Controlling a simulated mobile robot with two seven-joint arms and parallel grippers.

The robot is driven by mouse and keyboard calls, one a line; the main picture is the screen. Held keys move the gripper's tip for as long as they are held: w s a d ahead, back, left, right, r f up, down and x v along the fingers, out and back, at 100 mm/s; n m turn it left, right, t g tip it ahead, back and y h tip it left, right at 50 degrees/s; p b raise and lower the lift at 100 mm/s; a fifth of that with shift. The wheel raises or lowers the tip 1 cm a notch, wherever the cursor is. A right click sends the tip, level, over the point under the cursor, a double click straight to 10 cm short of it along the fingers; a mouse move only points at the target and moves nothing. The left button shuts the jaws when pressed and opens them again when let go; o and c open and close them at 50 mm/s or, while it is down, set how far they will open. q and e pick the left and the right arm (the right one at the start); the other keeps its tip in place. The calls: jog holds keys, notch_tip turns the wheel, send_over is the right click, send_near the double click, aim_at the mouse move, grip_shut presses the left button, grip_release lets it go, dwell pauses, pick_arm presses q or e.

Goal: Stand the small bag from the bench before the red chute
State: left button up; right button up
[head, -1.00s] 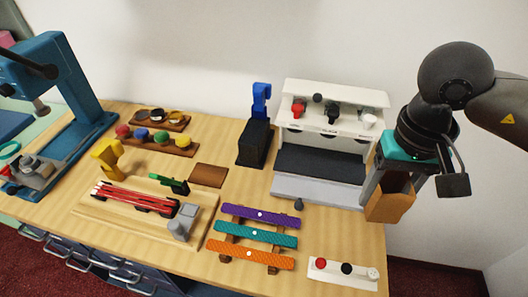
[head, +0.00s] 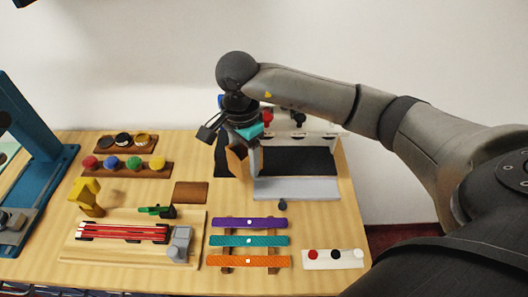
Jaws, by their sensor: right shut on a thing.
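The small bag (head: 236,165) is a brown piece hanging under my right gripper (head: 247,150). My right gripper is shut on it, left of the white dispenser's dark platform. The arm and wrist hide part of the bag and the dispenser's left side. The red chute (head: 268,118) is at the left of the dispenser's row, just right of my gripper. A black chute (head: 299,119) is beside it. My left gripper is not in view.
The dispenser's dark platform (head: 298,161) and grey front ledge (head: 296,188) look clear. A dark grey knob (head: 282,204) stands before the ledge. Purple, teal and orange strips (head: 248,241) lie in front, with a white button panel (head: 333,259) to their right.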

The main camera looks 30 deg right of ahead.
jog(key=shift+s+d+f+m+b, duration=0.1)
jog(key=shift+d+f+m+b, duration=0.2)
jog(key=shift+d+f+m, duration=0.9)
jog(key=shift+s+d+f+m+b, duration=0.2)
jog(key=shift+d+f+m, duration=0.35)
jog(key=shift+f+m, duration=1.4)
jog(key=shift+s+d+f+m+b, duration=0.1)
jog(key=shift+d+f+m+b, duration=0.25)
jog(key=shift+d+f+m, duration=0.85)
jog(key=shift+a+f+b, duration=0.2)
jog(key=shift+f+b, duration=0.1)
jog(key=shift+f, duration=0.35)
jog(key=shift+a+f+b, duration=0.15)
jog(key=shift+f+b, duration=0.15)
jog(key=shift+f, duration=0.3)
jog(key=o, duration=1.4)
jog(key=shift+r, duration=0.1)
notch_tip(320, 180, up, 15)
jog(key=shift+r+p, duration=0.1)
jog(key=shift+p, duration=0.4)
